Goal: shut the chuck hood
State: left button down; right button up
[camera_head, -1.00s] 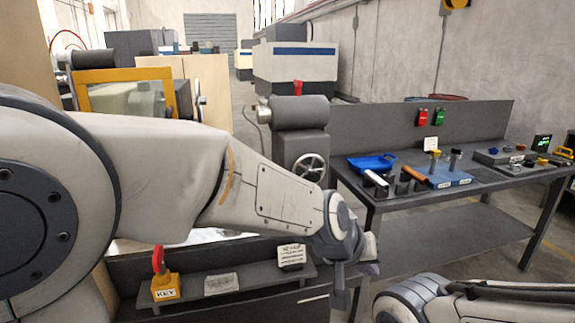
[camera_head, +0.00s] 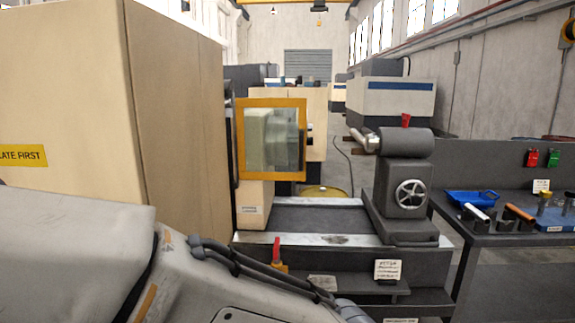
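The chuck hood (camera_head: 271,102) is a yellow-framed clear panel, upright beside the beige headstock cabinet in the head view. A dark upright bar runs along its left edge. The grey chuck (camera_head: 272,140) shows through the clear pane. I cannot tell from this angle how far the hood is swung. My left arm crosses the lower left of the view, with its far end cut off at the bottom edge. My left gripper is out of view. My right arm and gripper are out of view. Nothing visible touches the hood.
The lathe bed (camera_head: 315,221) lies below and right of the hood, with the tailstock (camera_head: 402,185) at its right. A red-handled key (camera_head: 277,252) stands on the front ledge. A bench (camera_head: 500,240) with a blue tray (camera_head: 472,198) is at right. The beige cabinet (camera_head: 75,105) blocks the left.

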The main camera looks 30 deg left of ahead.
aim_at(301, 103)
jog(key=u, duration=0.55)
jog(key=i, duration=1.1)
jog(key=z, duration=0.3)
